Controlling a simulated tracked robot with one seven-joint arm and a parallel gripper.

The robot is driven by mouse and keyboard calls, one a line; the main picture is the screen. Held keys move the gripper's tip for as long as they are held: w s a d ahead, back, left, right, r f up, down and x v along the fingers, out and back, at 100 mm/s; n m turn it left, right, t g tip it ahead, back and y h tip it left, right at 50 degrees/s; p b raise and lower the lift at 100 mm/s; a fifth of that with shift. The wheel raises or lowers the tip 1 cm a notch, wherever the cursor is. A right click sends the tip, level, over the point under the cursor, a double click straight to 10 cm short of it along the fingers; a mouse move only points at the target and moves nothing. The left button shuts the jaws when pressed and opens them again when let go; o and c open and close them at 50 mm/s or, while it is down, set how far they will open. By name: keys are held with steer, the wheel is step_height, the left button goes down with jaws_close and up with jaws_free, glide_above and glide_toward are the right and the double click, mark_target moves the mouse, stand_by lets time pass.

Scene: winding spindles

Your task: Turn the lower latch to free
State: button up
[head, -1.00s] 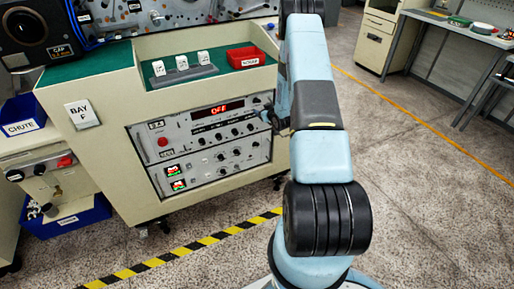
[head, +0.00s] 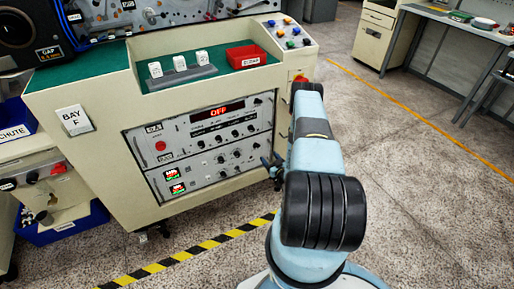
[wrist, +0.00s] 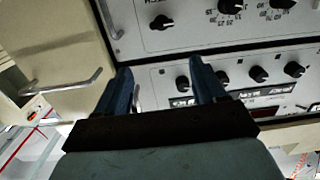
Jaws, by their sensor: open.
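My gripper (wrist: 163,82) is open in the wrist view, with two blue fingers apart and nothing gripped between them. It faces the grey instrument panel (wrist: 240,52), which has black knobs and a dial. A thin silver handle (wrist: 137,98) shows just beside the left finger; I cannot tell whether they touch. A bent metal handle (wrist: 65,85) stands on the cream surface to the left. I cannot tell which part is the lower latch. In the head view my gripper (head: 272,165) is small and dark, near the panel's right edge, partly hidden by my arm.
The cream cabinet (head: 75,168) holds two stacked panel units, the upper with a red OFF display (head: 220,110). A red bin (head: 246,57) and white blocks sit on its green top. Open floor (head: 420,170) lies to the right; a striped line (head: 190,252) runs in front.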

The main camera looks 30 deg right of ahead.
mark_target(258, 147)
steer(key=shift+t, duration=0.3)
steer(key=w+f, duration=0.1)
steer(key=w, duration=0.6)
steer(key=w+f, duration=0.1)
steer(key=w, duration=0.3)
steer(key=shift+w+a+f, duration=0.3)
steer(key=shift+w+a, duration=0.05)
steer(key=shift+a, duration=0.05)
steer(key=shift+c, duration=0.2)
steer(key=c, duration=1)
steer(key=shift+m, duration=0.3)
